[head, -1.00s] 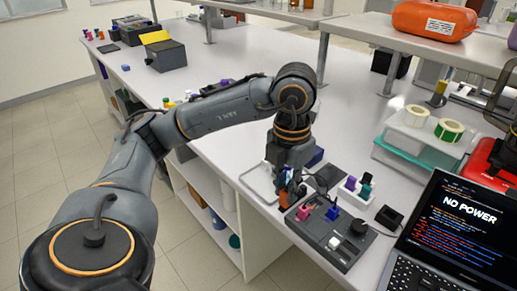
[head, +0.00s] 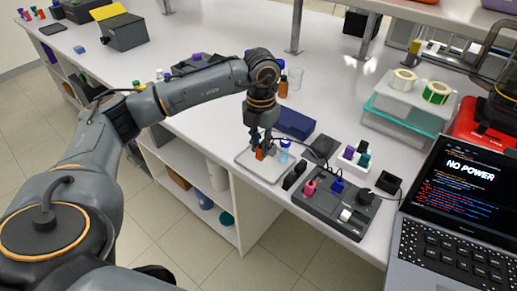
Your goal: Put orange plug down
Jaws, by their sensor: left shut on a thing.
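My left gripper (head: 262,146) points down over the white tray (head: 268,176), shut on the small orange plug (head: 260,154). The plug shows just below the fingertips, low over the tray or touching it; I cannot tell which. The dark panel (head: 325,212) lies to the right of the tray with a pink plug (head: 310,188) and a blue plug (head: 337,186) on it. My right gripper is not in view.
A small bottle with a blue cap (head: 284,152) stands close to the gripper's right. A dark blue box (head: 294,124) is behind the tray. A white rack (head: 353,161) holds purple and dark plugs. A laptop (head: 455,215) reading "NO POWER" is at right.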

